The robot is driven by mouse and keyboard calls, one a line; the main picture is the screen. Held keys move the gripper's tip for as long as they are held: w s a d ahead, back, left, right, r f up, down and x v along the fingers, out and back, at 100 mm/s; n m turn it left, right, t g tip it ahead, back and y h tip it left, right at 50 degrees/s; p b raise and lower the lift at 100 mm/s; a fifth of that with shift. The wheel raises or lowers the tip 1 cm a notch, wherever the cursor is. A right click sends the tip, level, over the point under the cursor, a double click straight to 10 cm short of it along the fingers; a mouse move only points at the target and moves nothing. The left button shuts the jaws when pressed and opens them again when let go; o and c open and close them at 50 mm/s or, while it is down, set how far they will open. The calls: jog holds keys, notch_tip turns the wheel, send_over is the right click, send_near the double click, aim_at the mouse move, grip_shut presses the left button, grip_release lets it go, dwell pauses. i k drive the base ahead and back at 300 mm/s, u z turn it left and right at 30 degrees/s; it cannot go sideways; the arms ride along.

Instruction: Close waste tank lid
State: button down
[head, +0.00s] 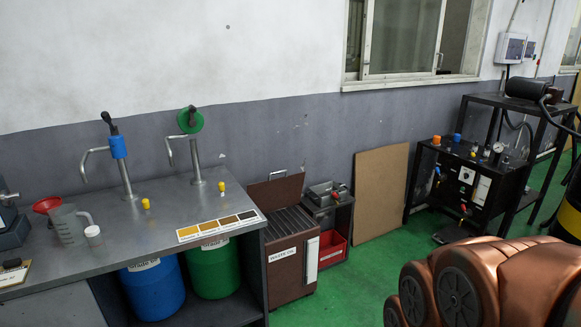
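The waste tank (285,282) is a brown box with a white "WASTE OIL" label on its front. It stands on the floor beside the right end of the workbench. Its brown lid (276,192) is raised, standing up at the back against the wall, with a small handle at its top edge. The slatted top (292,222) of the tank is exposed. Copper-coloured links of my arm fill the lower right corner, apart from the tank. My gripper is not in view.
The metal workbench (130,245) with taps and a jug stands left of the tank. A small stand (330,213) with a red bin (332,248) is close on its right. A brown board (380,195) leans on the wall. Green floor (365,285) is free in front.

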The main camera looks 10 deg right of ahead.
aim_at(270, 195)
jog(key=z, duration=0.45)
jog(key=i, duration=1.35)
jog(key=u, duration=0.3)
jog(key=i, duration=0.85)
jog(key=u, duration=1.35)
jog(key=i, duration=0.45)
jog(key=u, duration=0.5)
